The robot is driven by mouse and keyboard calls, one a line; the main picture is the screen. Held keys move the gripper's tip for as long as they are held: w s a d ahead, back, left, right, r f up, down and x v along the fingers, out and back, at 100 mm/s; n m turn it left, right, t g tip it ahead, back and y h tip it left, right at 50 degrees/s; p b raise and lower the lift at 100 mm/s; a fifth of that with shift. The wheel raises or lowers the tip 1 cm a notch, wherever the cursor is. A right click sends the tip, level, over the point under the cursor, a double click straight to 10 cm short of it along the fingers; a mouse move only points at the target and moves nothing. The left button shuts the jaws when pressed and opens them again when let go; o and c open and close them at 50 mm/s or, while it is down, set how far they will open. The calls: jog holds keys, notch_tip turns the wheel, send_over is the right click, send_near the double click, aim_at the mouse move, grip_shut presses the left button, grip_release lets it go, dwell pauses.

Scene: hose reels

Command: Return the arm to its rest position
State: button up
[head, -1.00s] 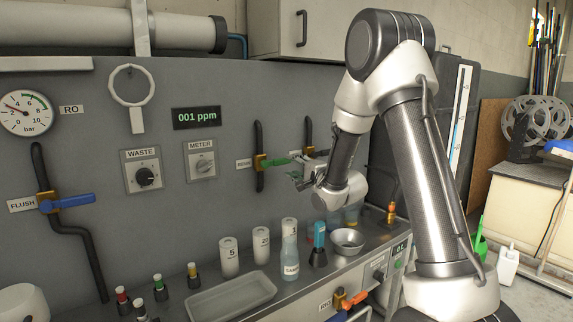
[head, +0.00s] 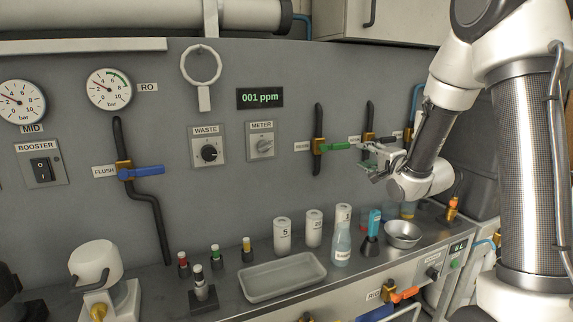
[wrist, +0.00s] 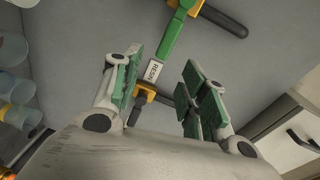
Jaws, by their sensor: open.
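My gripper (head: 376,170) is at the right of the head view, at the end of my bent arm, in front of the grey panel (head: 265,180). Its two fingers with green pads are spread apart and empty in the wrist view (wrist: 165,92). A green-handled valve (head: 335,146) is on the panel just left of the gripper. The green handle also shows beyond the fingers in the wrist view (wrist: 177,30). Another valve (head: 369,139) is behind the gripper, its handle partly hidden. I cannot tell whether the gripper touches either valve.
The steel counter below holds a tray (head: 283,277), white cartridges (head: 282,235), a sample bottle (head: 342,245), a blue-topped tool (head: 371,228) and a metal bowl (head: 402,234). A blue flush valve handle (head: 140,172) is on the panel at left. The panel's middle front is free.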

jog(key=s+d+r+n+g+h, duration=0.1)
jog(key=s+n+g, duration=0.3)
jog(key=s, duration=0.8)
jog(key=s+d+r+n+g+h, duration=0.2)
jog(key=s+d+n+g+h, duration=0.2)
jog(key=s, duration=0.8)
jog(key=shift+d+r+n, duration=0.2)
jog(key=shift+d+n, duration=0.1)
jog(key=shift+n, duration=0.2)
jog(key=s+n+g, duration=0.1)
jog(key=s, duration=0.4)
jog(key=s+a+f+n+g, duration=0.1)
jog(key=s+n, duration=0.1)
jog(key=s, duration=0.3)
jog(key=s+n+g, duration=0.1)
jog(key=s+g, duration=0.1)
jog(key=s, duration=0.3)
jog(key=shift+a+f+n+y, duration=0.3)
jog(key=shift+c, duration=0.2)
